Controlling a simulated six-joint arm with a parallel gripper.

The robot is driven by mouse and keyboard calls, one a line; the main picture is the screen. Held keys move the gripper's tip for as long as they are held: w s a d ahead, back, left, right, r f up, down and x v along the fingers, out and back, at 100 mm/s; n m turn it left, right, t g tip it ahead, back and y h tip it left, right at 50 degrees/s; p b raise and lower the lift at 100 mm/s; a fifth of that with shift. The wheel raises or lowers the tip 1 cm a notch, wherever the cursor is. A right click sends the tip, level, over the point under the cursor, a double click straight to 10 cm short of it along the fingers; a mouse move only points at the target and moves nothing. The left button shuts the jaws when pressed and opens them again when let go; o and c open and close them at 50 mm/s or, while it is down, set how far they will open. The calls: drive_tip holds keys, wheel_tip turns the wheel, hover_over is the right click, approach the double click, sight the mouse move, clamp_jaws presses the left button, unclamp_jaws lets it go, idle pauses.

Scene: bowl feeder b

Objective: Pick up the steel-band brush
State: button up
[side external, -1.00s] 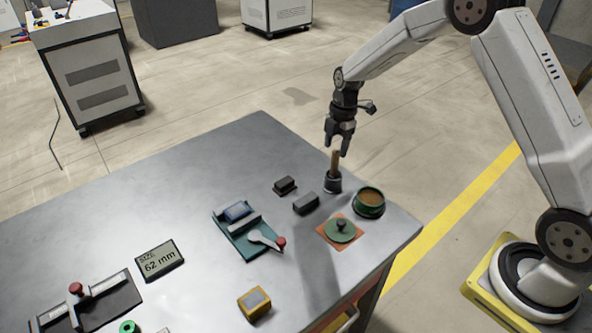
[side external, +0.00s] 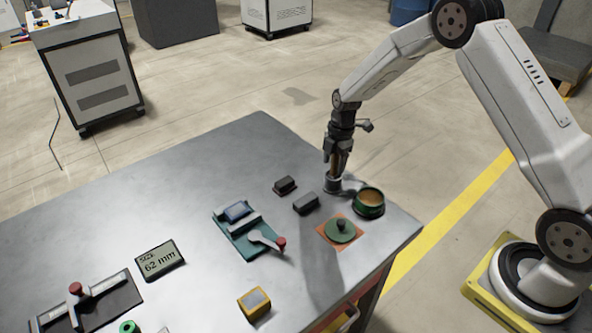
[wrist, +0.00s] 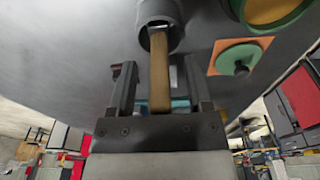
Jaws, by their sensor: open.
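The brush shows as a wooden handle (wrist: 159,72) standing up out of a dark round holder (wrist: 158,12) in the wrist view. In the side view the holder (side external: 332,183) stands near the table's far right edge. My gripper (side external: 336,172) is lowered over the holder, pointing down. In the wrist view my gripper (wrist: 156,75) is open, with one finger on each side of the handle and a gap to each.
A green bowl with brown contents (side external: 369,202) stands just right of the holder. A green lid with a dark knob (side external: 341,231) lies on an orange square. Two dark blocks (side external: 306,203) sit left of the holder. A teal fixture with a red-knobbed lever (side external: 246,232) is further left.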

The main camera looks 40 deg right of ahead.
clamp_jaws()
drive_tip(key=shift+r, duration=0.1)
drive_tip(key=shift+r, duration=4.9)
